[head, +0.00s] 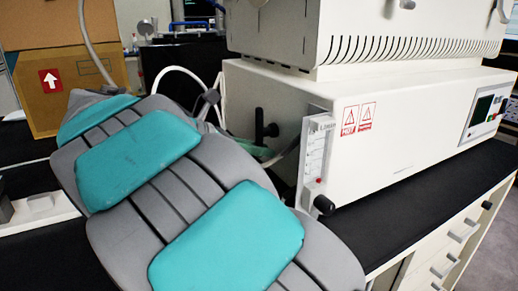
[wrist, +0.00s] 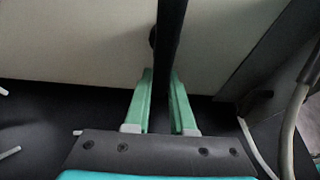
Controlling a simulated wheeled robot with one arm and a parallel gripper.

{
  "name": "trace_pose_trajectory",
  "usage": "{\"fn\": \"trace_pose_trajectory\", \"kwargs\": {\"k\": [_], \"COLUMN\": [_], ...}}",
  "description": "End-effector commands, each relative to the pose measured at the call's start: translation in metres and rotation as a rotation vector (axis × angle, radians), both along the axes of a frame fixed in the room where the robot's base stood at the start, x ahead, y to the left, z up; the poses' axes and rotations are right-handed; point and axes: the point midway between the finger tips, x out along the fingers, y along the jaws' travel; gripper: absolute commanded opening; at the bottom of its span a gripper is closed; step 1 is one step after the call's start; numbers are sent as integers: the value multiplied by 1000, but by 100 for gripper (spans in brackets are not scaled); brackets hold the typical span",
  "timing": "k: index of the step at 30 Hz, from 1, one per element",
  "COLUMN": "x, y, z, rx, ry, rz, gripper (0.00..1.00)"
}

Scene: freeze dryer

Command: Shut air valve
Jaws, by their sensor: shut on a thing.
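The air valve (head: 260,122) is a black handle with a short side stub on the left side wall of the white freeze dryer. In the wrist view it is a long dark bar (wrist: 170,35) running down from the top edge between my fingers. My gripper (wrist: 161,78) has green fingers, one on each side of the bar, and is shut on it. In the head view my green gripper (head: 262,151) shows only partly, just below the handle. My arm hides the rest of it.
The white freeze dryer (head: 400,115) stands on a black-topped bench (head: 400,225). A flow meter (head: 316,150) with a black knob (head: 324,205) is on its front left corner. Hoses curve behind my arm. A cardboard box (head: 70,85) stands at the far left.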

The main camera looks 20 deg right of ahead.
Motion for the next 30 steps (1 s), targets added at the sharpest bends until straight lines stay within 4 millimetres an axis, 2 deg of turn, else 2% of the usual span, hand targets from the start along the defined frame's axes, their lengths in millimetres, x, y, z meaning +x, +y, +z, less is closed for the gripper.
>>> {"fn": "trace_pose_trajectory", "kwargs": {"k": [8,9,17,25,30], "x": [0,0,0,0,-2], "y": [0,0,0,1,10], "z": [0,0,0,1,4], "rx": [-1,-2,-2,-2,-2], "ry": [1,1,0,-1,-1], "rz": [-1,-1,-1,0,-1], "gripper": [0,25,52,52,52]}}
